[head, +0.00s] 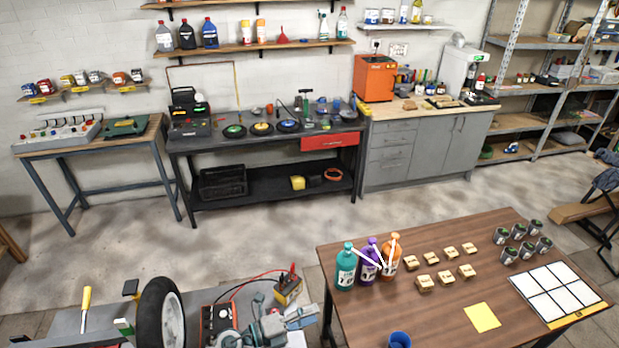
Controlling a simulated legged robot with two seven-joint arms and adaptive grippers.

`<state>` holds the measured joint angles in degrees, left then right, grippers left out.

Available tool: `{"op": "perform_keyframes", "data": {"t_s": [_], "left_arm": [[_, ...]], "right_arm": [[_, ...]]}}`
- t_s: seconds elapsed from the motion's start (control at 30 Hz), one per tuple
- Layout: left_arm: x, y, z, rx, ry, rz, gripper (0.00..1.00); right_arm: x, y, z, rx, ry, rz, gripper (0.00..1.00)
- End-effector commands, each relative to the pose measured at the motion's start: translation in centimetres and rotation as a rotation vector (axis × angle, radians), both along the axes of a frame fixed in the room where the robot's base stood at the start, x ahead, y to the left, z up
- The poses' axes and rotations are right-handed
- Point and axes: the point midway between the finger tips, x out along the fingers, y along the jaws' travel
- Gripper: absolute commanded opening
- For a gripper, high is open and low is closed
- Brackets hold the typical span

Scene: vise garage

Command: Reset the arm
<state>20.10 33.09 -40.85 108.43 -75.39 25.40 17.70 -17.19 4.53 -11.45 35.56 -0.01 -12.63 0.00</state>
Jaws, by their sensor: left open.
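The task names no object, only the arm. My left gripper is open, but little of it can be made out among the clutter along the bottom edge. I see nothing held in it. My right gripper is not in view.
A brown table (420,325) holds several bottles, wooden blocks, cans, a yellow sheet (482,317), a white grid board (555,290) and a blue cup (399,340). A grey bench carries an upright tire (160,315), a vise (270,327) and a yellow-handled tool (86,298). The middle floor is clear.

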Motion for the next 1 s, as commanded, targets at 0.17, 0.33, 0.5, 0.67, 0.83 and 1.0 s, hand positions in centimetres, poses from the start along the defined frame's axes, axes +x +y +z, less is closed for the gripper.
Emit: {"op": "perform_keyframes", "data": {"t_s": [0.17,0.33,0.5,0.67,0.83,1.0], "left_arm": [[2.5,6.3,4.8,-0.575,0.269,0.506,0.61],[0.8,16.4,-2.3,-0.859,0.712,1.060,0.61],[-6.3,20.8,-10.9,-0.880,1.134,1.435,0.61],[-12.7,21.6,-15.1,-0.816,1.410,1.617,0.61],[-18.7,21.4,-17.5,-0.721,1.645,1.735,0.61],[-23.7,20.9,-19.3,-0.615,1.835,1.809,0.61]], "right_arm": [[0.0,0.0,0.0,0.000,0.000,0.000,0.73],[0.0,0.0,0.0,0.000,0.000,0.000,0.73],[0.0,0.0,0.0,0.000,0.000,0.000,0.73],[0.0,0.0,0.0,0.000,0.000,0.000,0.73],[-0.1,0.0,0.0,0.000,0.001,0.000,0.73],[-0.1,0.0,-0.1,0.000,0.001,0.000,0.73]]}}
